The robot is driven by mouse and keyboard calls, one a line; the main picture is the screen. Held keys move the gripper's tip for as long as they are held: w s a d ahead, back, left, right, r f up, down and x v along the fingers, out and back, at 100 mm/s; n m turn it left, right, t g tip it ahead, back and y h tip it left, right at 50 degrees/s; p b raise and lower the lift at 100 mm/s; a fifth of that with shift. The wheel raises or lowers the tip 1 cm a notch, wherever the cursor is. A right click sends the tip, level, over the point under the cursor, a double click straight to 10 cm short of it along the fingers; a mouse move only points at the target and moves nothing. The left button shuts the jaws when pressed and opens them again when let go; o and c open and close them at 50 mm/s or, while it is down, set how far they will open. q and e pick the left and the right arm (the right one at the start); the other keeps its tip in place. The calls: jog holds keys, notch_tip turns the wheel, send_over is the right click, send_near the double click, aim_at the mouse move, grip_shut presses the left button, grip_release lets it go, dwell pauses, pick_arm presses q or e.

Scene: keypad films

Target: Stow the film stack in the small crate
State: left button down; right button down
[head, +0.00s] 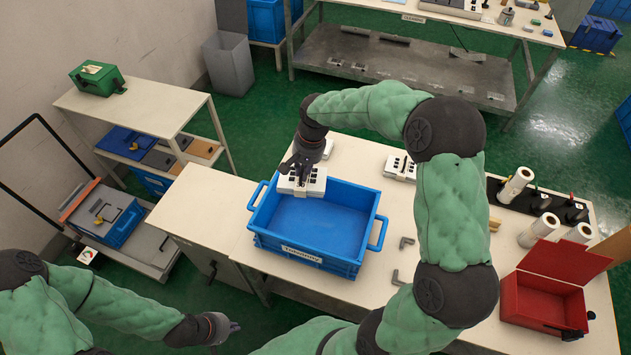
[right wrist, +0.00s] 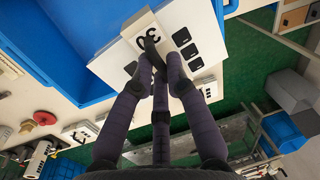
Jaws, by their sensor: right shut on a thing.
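The film stack (head: 303,184) is a white block with black key squares. It also shows in the right wrist view (right wrist: 178,30), with a tag reading 30 or similar. My right gripper (head: 302,168) is shut on the stack and holds it at the back left part of a blue crate (head: 313,255) on the table. The stack covers part of the crate's back rim; I cannot tell whether it touches the crate. The crate's visible floor is bare. My left gripper (head: 233,326) is low at the front left, away from the table, its fingers too small to read.
Another white block with black keys (head: 399,168) lies right of the crate. Grey L-shaped brackets (head: 402,243) lie on the table, with an open red box (head: 543,300) and white rolls (head: 516,185) further right. My right arm crosses above the table.

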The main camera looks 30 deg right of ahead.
jog(key=s+d+f+m, duration=0.1)
jog(key=s+m, duration=0.1)
jog(key=s, duration=0.4)
jog(key=shift+d+f+m+p, duration=0.15)
jog(key=shift+f+m+p, duration=0.2)
jog(key=shift+p, duration=0.1)
jog(key=shift+s+f, duration=0.1)
jog(key=b, duration=1.4)
send_over(317, 231)
jog(key=shift+f, duration=9)
jog(key=shift+f, duration=0.35)
jog(key=c, duration=1.2)
grip_release()
jog(key=shift+o, duration=0.2)
notch_tip(317, 231, up, 12)
jog(key=s+d, duration=0.1)
jog(key=shift+s+d, duration=0.2)
jog(key=shift+s, duration=0.1)
